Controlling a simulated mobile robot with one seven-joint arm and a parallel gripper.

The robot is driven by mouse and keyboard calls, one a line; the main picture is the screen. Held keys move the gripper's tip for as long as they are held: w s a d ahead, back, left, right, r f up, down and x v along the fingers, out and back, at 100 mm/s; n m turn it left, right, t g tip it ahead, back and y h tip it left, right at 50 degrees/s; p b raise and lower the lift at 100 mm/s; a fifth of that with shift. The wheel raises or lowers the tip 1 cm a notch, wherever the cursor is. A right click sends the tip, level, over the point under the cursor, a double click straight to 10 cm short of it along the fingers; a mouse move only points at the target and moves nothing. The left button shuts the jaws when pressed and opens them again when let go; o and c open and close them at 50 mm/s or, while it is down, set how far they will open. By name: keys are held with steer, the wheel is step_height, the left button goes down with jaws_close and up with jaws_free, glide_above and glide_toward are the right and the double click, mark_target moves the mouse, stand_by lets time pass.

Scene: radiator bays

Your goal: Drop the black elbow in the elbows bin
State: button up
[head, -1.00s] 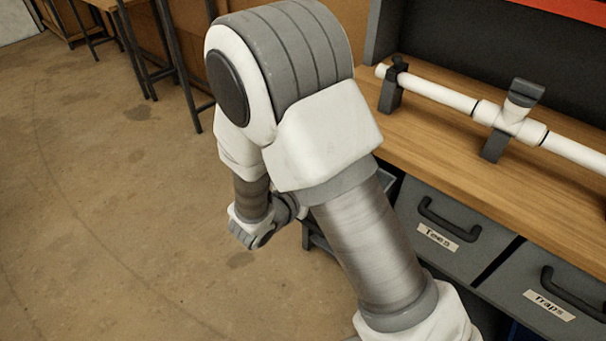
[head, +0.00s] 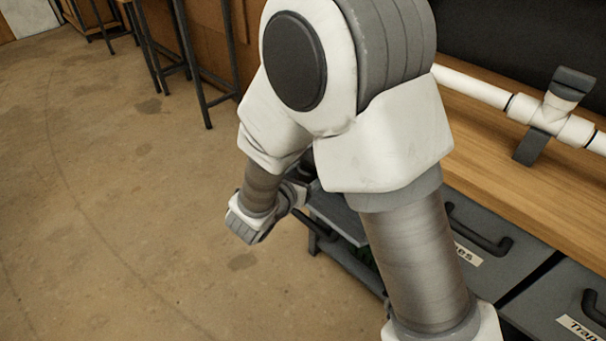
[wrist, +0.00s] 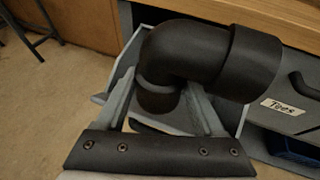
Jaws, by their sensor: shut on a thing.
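My gripper (wrist: 160,92) is shut on the black elbow (wrist: 190,50) in the wrist view. The elbow is a thick, dark, bent pipe piece. One end hangs down between the fingers and the wider collar points right. Behind and below it is an open grey drawer (wrist: 124,62), whose label I cannot see. The elbow appears over this drawer, but its height above it is unclear.
A shut drawer labelled Tees (wrist: 288,107) is right of the open one, with a Traps drawer (head: 570,312) further right. A wooden bench (head: 500,170) above carries a white pipe (head: 470,86) on a stand. Open floor (head: 130,220) lies left, with dark-legged furniture (head: 205,60) behind.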

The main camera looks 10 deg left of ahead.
steer(key=shift+w+d+f+b, duration=0.55)
steer(key=shift+w+f+b, duration=0.2)
steer(key=shift+f, duration=0.3)
steer(key=shift+w+d+f+b, duration=0.6)
steer(key=shift+w+f+b, duration=0.1)
steer(key=shift+f, duration=0.4)
steer(key=shift+w+d+f+b, duration=0.55)
steer(key=shift+w+f+b, duration=0.2)
steer(key=shift+f, duration=0.3)
steer(key=o, duration=1.4)
steer(key=shift+s, duration=0.1)
steer(key=p+v, duration=0.3)
steer(key=v, duration=1.4)
steer(key=shift+s+a+r+p, duration=0.1)
steer(key=shift+p, duration=0.3)
